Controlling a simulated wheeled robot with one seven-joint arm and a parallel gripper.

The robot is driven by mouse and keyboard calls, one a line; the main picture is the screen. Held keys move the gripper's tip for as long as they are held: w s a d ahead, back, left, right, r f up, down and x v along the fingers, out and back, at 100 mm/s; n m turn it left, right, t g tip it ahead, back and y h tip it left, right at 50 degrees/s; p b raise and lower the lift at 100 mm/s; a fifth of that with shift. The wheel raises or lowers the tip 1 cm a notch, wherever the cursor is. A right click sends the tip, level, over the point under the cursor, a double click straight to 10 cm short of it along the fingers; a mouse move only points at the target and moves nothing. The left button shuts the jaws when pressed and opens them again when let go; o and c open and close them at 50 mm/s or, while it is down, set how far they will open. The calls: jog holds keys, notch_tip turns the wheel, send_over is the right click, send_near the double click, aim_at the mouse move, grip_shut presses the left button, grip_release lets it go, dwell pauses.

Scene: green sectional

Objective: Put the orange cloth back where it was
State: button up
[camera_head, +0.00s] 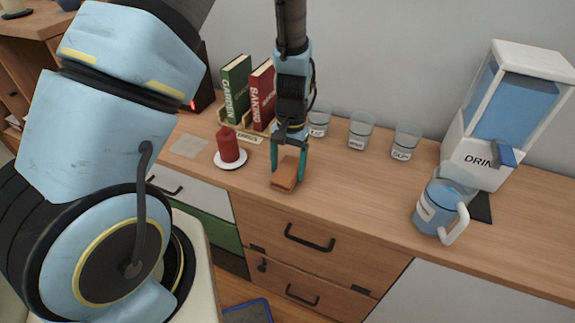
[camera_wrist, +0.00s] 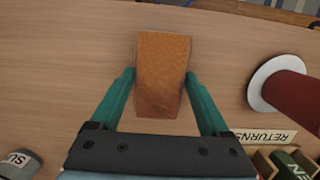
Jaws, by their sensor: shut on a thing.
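The orange cloth (camera_head: 284,178) is a small folded block above or on the wooden counter, near its front edge. My gripper (camera_head: 288,162) points down over the counter with its teal fingers closed on the cloth. In the wrist view the cloth (camera_wrist: 163,70) sits between the two fingertips (camera_wrist: 161,76). I cannot tell whether its underside touches the counter.
A red candle on a white plate (camera_head: 229,165) stands just left of the cloth. Behind are green and red books (camera_head: 236,88) and labelled glasses (camera_head: 360,130). A blue pitcher (camera_head: 437,210) and a drink dispenser (camera_head: 500,110) stand right. Counter between cloth and pitcher is clear.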

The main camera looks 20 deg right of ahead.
aim_at(290, 165)
jog(key=shift+f, duration=0.1)
jog(key=o, duration=1.4)
jog(key=shift+o, duration=0.2)
notch_tip(290, 165, up, 12)
jog(key=w+d+b, duration=0.1)
jog(key=b, duration=0.2)
jog(key=a+r+n+t, duration=0.1)
jog(key=a+r+n, duration=0.1)
jog(key=a, duration=1.1)
jog(key=a+r+n+t+h, duration=0.1)
jog(key=a+n, duration=0.4)
jog(key=a, duration=0.8)
jog(key=shift+a+r+t, duration=0.2)
jog(key=shift+r+t, duration=0.3)
jog(key=shift+r, duration=0.4)
